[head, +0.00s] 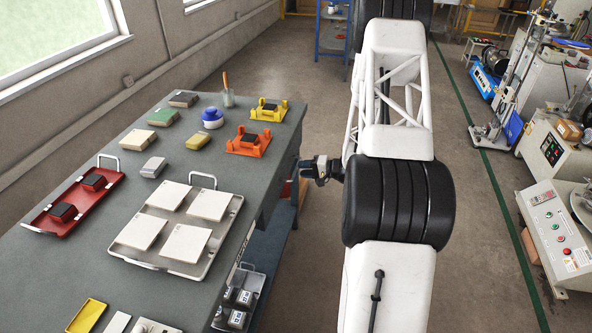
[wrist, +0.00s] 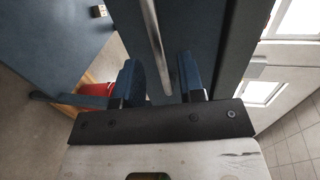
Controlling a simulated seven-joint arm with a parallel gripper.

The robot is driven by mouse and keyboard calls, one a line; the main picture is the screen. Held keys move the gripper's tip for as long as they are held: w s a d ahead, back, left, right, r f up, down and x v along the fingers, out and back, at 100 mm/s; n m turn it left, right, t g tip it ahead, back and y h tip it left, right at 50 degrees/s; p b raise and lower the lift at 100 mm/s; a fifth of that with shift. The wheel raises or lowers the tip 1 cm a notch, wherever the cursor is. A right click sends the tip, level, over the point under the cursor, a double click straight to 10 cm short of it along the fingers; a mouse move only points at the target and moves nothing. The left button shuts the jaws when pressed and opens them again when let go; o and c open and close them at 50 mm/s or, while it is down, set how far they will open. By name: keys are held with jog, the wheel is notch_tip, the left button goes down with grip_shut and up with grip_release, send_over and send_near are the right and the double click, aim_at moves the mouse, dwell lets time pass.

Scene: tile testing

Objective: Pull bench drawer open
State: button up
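The bench (head: 150,290) has a grey top and stands at the left in the head view. My gripper (head: 318,168) is beside its right side, near the far end. In the wrist view my gripper (wrist: 162,85) has its two blue fingers apart, with a slim metal bar handle (wrist: 154,40) running between them. The handle is on a dark blue front (wrist: 205,40), which looks like the drawer front. I cannot tell whether the fingers touch the handle. The drawer front is hidden or too small to make out in the head view.
On the bench top lie a grey tray with pale tiles (head: 120,245), a red tray (head: 50,215), and orange (head: 236,147) and yellow (head: 262,115) fixtures. A red container (wrist: 95,97) shows near the fingers in the wrist view. The floor right of my arm (head: 465,240) is clear.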

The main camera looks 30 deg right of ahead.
aim_at(296, 168)
jog(key=shift+x, duration=1.85)
jog(key=shift+c, duration=0.3)
grip_shut()
